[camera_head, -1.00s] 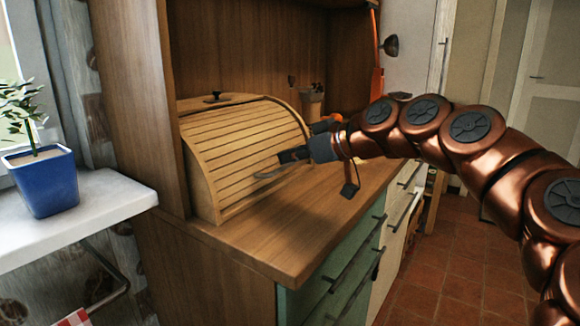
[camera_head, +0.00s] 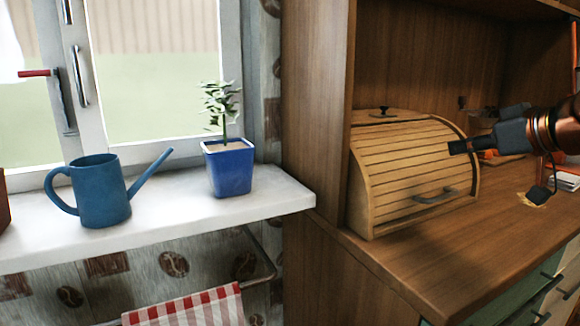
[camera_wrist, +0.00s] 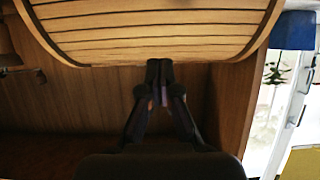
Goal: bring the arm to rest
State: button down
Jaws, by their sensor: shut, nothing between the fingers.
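My gripper (camera_head: 462,147) is at the right of the head view, in front of the upper part of a wooden roll-top bread box (camera_head: 405,180). Its fingers are shut with nothing between them. In the wrist view the shut fingers (camera_wrist: 160,68) point at the bread box (camera_wrist: 150,30), whose slatted front fills the top. The bread box is closed, with a dark handle low on its front. I cannot tell the exact gap between fingertips and box. Most of my arm is outside the head view.
The bread box stands on a wooden cabinet counter (camera_head: 440,260). On the left, a white windowsill (camera_head: 150,230) holds a blue watering can (camera_head: 102,192) and a plant in a blue pot (camera_head: 229,170). A red-and-white checked towel (camera_head: 190,308) hangs below. The counter's front is clear.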

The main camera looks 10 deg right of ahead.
jog(key=s+a+g+p, duration=0.3)
jog(key=a+g+p, duration=0.1)
jog(key=a+p, duration=0.6)
jog(key=s+a+g+p, duration=0.3)
jog(key=a+p, duration=0.4)
jog(key=a, duration=0.5)
jog(key=s+f+m+g+h+p, duration=0.3)
jog(key=s+g+p, duration=0.4)
jog(key=s+p, duration=0.9)
jog(key=s+f, duration=0.1)
jog(key=s, duration=0.3)
jog(key=shift+s+h, duration=0.15)
jog(key=shift+h, duration=0.25)
